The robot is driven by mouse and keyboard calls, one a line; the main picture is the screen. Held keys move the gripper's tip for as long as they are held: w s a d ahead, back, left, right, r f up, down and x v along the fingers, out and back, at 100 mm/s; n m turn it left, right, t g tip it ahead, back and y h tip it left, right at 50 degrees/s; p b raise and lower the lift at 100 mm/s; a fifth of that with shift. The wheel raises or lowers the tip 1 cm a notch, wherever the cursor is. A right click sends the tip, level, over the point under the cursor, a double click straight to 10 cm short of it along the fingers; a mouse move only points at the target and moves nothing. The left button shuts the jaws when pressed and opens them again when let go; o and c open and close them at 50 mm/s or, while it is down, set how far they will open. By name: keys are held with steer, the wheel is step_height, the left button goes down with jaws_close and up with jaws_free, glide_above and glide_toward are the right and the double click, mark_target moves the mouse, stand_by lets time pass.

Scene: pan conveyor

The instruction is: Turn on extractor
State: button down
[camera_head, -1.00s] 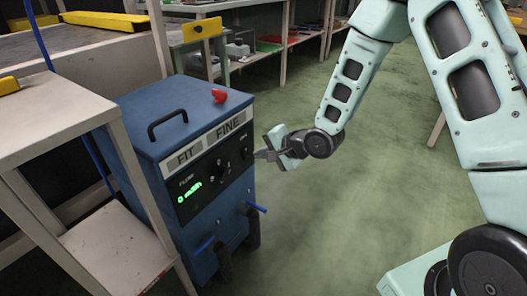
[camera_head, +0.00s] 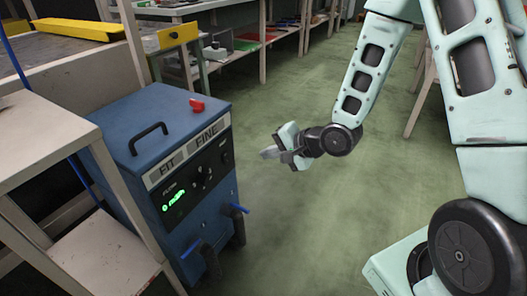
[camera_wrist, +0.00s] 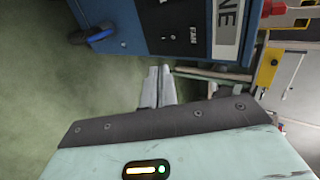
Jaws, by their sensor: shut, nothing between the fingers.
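The extractor (camera_head: 165,118) is a blue cabinet at left centre in the head view. Its black front panel (camera_head: 205,165) has knobs and a lit green display (camera_head: 173,198), too small to read surely. FIT and FINE labels sit above the panel.
A red knob (camera_head: 197,104) and a black handle are on the cabinet top. Hose fittings with blue levers (camera_head: 239,208) stick out low in front. A pale table (camera_head: 40,140) stands close on the left. Shelving (camera_head: 265,35) stands behind. Green floor right of the cabinet is clear.

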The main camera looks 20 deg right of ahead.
steer(key=shift+p, duration=0.65)
steer(key=shift+s+d+f+p, duration=0.1)
steer(key=shift+f+p, duration=0.75)
steer(key=shift+p, duration=0.15)
steer(key=shift+f, duration=0.1)
steer(key=b, duration=0.4)
glide_toward(228, 162)
steer(key=f+x, duration=0.1)
steer(key=x, duration=0.4)
steer(key=shift+w+a+r, duration=0.1)
steer(key=shift+w+a, duration=0.3)
